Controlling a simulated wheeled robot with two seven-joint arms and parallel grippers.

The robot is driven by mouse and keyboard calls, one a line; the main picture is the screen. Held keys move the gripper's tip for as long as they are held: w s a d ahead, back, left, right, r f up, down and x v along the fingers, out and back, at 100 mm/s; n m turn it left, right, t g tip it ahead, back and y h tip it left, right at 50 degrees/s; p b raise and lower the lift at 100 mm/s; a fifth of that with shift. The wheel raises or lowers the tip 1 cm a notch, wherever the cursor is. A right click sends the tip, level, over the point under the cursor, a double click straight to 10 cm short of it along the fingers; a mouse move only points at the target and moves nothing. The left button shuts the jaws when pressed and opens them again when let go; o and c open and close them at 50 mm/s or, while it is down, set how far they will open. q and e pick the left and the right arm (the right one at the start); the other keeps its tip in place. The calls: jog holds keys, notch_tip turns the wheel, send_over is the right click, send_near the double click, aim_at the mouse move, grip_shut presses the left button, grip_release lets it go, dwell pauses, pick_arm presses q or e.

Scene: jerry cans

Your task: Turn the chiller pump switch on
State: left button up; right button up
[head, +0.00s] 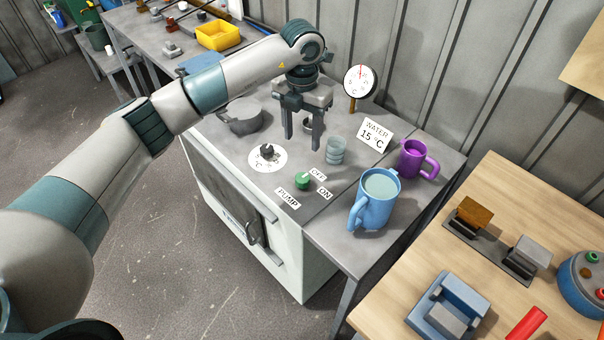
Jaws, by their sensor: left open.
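The chiller pump switch is a small green knob (303,181) on the grey top of the white chiller cabinet (217,203). A PUMP label (288,197) lies in front of it, an OFF label (318,174) behind it to the right and an ON label (325,193) to its right. A pale mark shows on the knob, but it is too small to tell clearly which label it faces. My left gripper (302,143) points down, open and empty, above and behind the knob, apart from it. My right gripper is not in view.
A dark knob on a white dial (267,157) sits left of the switch. A grey-blue cup (335,150), a blue mug (376,197), a purple mug (413,160), a WATER 15 °C sign (375,135) and a round gauge (359,82) stand nearby. A wooden table (445,240) is at right.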

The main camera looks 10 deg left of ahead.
aim_at(302, 178)
pick_arm(q)
notch_tip(302, 178, down, 15)
jog(key=p, duration=0.5)
jog(key=shift+s+r, duration=0.1)
jog(key=shift+r, duration=0.1)
jog(key=shift+f, duration=0.65)
jog(key=c, duration=1.1)
jog(key=shift+o, duration=0.2)
